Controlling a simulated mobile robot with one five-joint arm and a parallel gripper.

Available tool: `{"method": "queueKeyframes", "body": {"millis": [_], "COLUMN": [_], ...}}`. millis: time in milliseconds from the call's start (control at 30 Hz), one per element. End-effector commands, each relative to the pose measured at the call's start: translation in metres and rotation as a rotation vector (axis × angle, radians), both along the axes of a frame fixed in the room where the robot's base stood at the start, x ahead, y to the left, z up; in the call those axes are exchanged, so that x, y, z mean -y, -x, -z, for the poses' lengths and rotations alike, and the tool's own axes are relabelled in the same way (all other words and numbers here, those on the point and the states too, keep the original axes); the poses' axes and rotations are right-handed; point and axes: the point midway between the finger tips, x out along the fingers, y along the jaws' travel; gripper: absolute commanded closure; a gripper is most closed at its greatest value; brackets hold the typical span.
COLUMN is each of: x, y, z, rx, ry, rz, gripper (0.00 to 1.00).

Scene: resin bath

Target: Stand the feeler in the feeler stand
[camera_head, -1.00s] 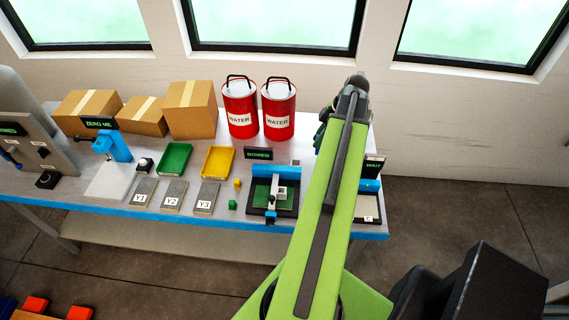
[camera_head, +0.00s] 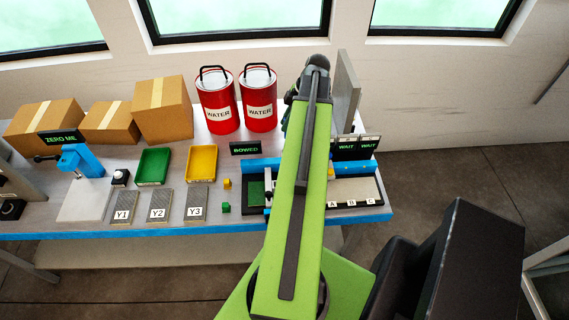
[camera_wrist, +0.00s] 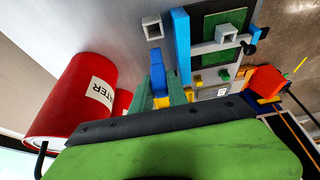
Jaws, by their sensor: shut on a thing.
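My gripper (camera_wrist: 159,94) shows in the wrist view, its green fingers shut on a small upright piece with a blue upper part and yellow below, which looks like the feeler (camera_wrist: 157,70). A pale hollow square holder, which may be the feeler stand (camera_wrist: 152,28), sits on the bench beyond the piece's tip, apart from it. In the head view my arm hides the gripper's jaws and the held piece. The blue gauge with a green plate (camera_head: 257,190) is partly behind my arm; it also shows in the wrist view (camera_wrist: 181,45), with a grey square slider on its bar.
Green (camera_head: 154,166) and yellow (camera_head: 201,163) trays and a small green block (camera_head: 226,208) lie left of my arm. WAIT signs (camera_head: 346,147) stand right.

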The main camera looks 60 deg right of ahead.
Motion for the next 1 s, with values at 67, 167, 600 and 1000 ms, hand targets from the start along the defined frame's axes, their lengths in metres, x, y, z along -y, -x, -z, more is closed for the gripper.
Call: {"method": "queueKeyframes", "body": {"millis": [67, 167, 600, 1000], "x": [-0.001, -0.001, -0.001, -0.002], "y": [-0.001, -0.001, -0.002, -0.002], "z": [0.019, 0.025, 0.070, 0.105], "rx": [0.000, 0.000, 0.000, 0.000], "ry": [0.000, 0.000, 0.000, 0.000], "rz": [-0.002, -0.002, -0.003, -0.004], "gripper": [1.00, 1.00, 1.00, 1.00]}}
